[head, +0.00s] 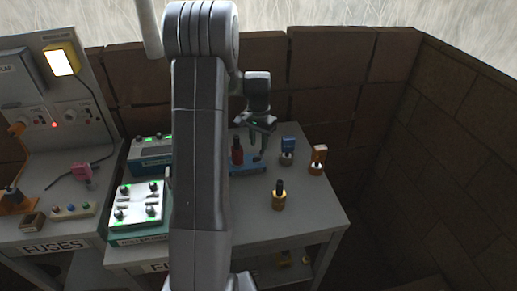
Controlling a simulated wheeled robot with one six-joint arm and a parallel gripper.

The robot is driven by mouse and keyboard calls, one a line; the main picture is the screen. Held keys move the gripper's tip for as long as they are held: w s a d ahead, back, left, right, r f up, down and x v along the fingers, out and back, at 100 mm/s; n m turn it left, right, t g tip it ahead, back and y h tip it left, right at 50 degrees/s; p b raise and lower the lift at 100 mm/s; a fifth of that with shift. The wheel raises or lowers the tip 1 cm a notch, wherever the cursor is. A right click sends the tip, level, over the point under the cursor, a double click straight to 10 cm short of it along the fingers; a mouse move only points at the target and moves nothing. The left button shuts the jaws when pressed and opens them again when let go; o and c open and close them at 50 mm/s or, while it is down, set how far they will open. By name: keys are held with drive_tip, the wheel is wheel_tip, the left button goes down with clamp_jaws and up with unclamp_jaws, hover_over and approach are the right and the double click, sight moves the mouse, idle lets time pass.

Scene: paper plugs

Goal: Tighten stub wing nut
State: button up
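My gripper (254,138) hangs over the right-hand table, fingers pointing down. Its fingers look spread, with nothing clearly held between them. A red upright piece with a dark top (237,152) stands just left of and below it, on or beside a blue block (253,164); I cannot tell whether a finger touches either. No wing nut can be told for sure at this size. A brass-coloured piece with a black top (279,197) stands nearer the front. My arm hides part of the table's middle.
A blue-topped piece (288,148) and an orange-and-white piece (318,158) stand to the right. White box with black knobs (138,203) and blue box (150,153) stand left. A fuse bench (40,232) adjoins. Brick walls (345,80) enclose the back and right. The table's front right is clear.

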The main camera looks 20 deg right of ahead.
sight(259, 153)
drive_tip(key=shift+f, duration=2.2)
drive_tip(key=shift+c, duration=0.2)
clamp_jaws()
